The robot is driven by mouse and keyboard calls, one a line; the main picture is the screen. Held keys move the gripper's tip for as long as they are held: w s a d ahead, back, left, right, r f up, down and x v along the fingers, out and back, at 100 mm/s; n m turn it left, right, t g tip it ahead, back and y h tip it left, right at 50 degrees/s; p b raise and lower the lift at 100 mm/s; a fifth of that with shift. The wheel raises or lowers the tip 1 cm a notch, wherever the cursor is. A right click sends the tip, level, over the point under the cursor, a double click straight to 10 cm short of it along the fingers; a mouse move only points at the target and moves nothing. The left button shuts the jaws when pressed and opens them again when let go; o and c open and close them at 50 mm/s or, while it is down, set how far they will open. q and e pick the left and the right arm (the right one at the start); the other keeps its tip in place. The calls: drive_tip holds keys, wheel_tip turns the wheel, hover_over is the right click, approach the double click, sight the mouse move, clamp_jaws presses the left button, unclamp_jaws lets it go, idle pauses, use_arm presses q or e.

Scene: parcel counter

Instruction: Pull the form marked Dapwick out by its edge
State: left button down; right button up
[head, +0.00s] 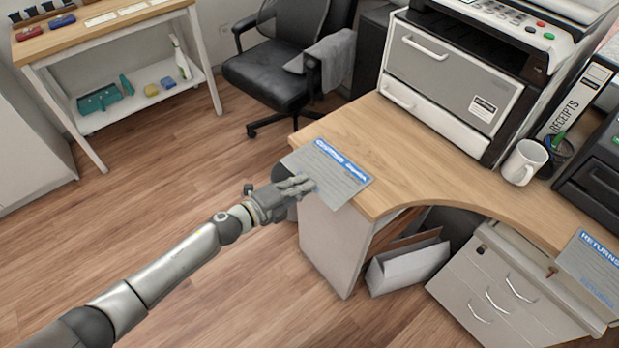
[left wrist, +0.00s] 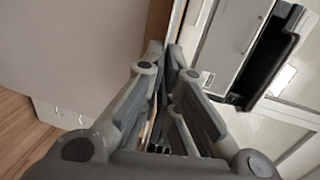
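A grey sheet form (head: 340,172) with a blue heading band lies at the left end of the wooden desk, its left edge sticking out past the desk edge. The heading's second word is small and blurred; I cannot read it surely as Dapwick. My left gripper (head: 305,185) is at this overhanging edge, its fingers overlapping the sheet. In the left wrist view the fingertips (left wrist: 166,48) are close together, with little gap between them. Whether they press on the sheet is unclear. My right gripper is out of view.
Another form, headed Returns (head: 594,262), lies at the desk's right front. A printer (head: 455,75), a white mug (head: 523,162) and a Receipts binder (head: 572,105) stand on the desk. An open white box (head: 408,268) is below. Floor left of the desk is clear.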

use_arm(q)
drive_tip(key=shift+s+a, duration=0.2)
drive_tip(key=shift+a, duration=0.05)
drive_tip(key=shift+r, duration=0.1)
drive_tip(key=s+a+r+p, duration=0.2)
drive_tip(key=a+p, duration=0.1)
drive_tip(key=shift+s+r, duration=0.25)
drive_tip(key=shift+r, duration=0.15)
drive_tip(key=shift+r, duration=0.1)
